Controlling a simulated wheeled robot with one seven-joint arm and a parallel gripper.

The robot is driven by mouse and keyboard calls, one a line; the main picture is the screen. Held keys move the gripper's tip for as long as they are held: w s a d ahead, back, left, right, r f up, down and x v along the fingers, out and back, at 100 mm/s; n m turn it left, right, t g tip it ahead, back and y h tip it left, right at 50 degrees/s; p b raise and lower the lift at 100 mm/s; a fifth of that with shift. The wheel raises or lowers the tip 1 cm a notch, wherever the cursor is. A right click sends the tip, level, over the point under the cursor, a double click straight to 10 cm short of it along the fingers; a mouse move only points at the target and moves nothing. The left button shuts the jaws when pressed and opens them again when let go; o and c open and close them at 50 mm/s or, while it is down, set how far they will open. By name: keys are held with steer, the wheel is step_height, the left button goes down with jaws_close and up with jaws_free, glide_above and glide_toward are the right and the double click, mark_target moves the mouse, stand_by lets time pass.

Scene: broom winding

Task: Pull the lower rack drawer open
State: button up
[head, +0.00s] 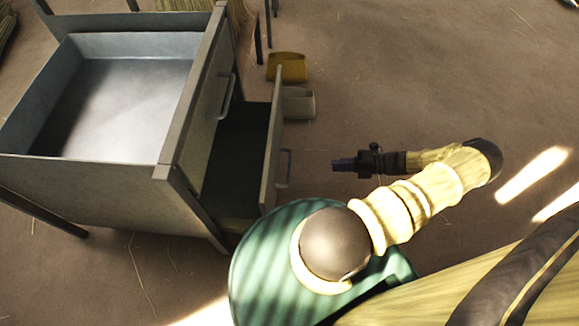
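The grey metal rack (105,190) stands at the left in the head view. Its lower drawer (240,155) is pulled partway out to the right, with its dark inside showing. The lower drawer's handle (285,168) is on its front panel. The upper drawer's front, with its own handle (226,97), sits flush with the rack. My gripper (343,164) is to the right of the lower drawer handle, apart from it and pointing left. Its fingers are small and dark, and I cannot tell whether they are open.
A yellow container (287,67) and a grey container (298,102) stand on the floor behind the open drawer. Straw lies on the brown floor. The floor right of the containers is mostly clear. A rack leg (50,215) shows at the lower left.

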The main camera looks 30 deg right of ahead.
mark_target(289, 166)
steer(key=b+x, duration=0.7)
steer(key=x, duration=1)
steer(key=shift+w+a+b, duration=0.1)
steer(key=shift+a+b, duration=0.05)
steer(key=shift+b, duration=0.15)
steer(key=shift+c, duration=0.3)
jaws_close()
